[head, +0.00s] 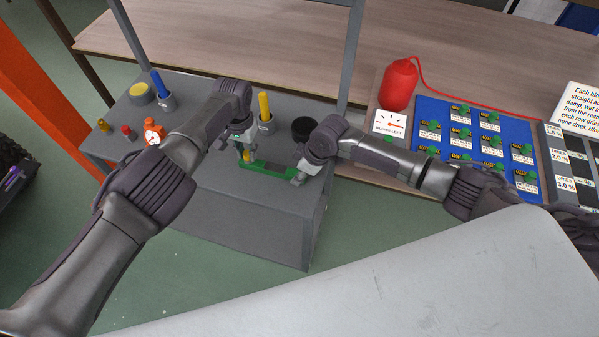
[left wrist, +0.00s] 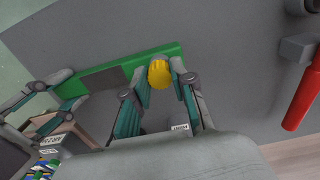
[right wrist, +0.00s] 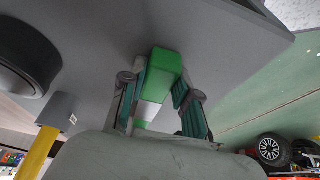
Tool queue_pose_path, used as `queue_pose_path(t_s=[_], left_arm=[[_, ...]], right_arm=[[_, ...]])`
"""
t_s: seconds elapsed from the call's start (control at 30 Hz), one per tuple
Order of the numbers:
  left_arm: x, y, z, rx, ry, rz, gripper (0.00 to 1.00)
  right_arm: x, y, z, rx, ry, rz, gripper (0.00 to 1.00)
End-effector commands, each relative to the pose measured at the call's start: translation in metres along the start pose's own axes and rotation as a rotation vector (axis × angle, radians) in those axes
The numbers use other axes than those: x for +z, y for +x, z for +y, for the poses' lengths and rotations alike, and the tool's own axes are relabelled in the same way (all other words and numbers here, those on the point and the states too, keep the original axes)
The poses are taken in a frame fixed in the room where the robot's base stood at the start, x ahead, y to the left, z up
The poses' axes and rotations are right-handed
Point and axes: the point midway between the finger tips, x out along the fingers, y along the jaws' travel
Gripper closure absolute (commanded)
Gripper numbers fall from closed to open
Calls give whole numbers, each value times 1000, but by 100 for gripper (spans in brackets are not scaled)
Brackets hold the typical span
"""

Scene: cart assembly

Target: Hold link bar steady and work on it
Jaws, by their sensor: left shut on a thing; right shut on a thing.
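The green link bar (head: 268,169) lies along the front part of the grey cart top (head: 225,205). It also shows in the left wrist view (left wrist: 150,62), with a dark section along it. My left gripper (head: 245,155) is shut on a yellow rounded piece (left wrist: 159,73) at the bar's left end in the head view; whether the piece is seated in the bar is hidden. My right gripper (head: 300,175) is shut on the bar's other end, and the right wrist view shows the green end (right wrist: 165,66) between its fingers.
A yellow-handled tool (head: 264,106) in a holder and a black cup (head: 302,129) stand close behind the bar. A blue-handled tool (head: 160,84), an orange bottle (head: 153,131) and a yellow-topped tin (head: 140,92) stand further left. The cart's front strip is clear. A red bottle (head: 398,85) stands right.

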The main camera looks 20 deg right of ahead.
Motion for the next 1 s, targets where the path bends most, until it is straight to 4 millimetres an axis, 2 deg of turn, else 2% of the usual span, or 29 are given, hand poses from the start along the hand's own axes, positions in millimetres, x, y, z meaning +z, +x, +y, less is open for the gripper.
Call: queue_pose_path(t_s=[0.33,0.8,1.0], left_arm=[[0,-8,0,1,2,0,100],[-1,-45,0,2,1,1,100],[0,-52,0,1,1,0,100]], right_arm=[[0,0,0,0,0,0,100],[0,0,0,0,0,0,100],[0,0,0,0,0,0,100]])
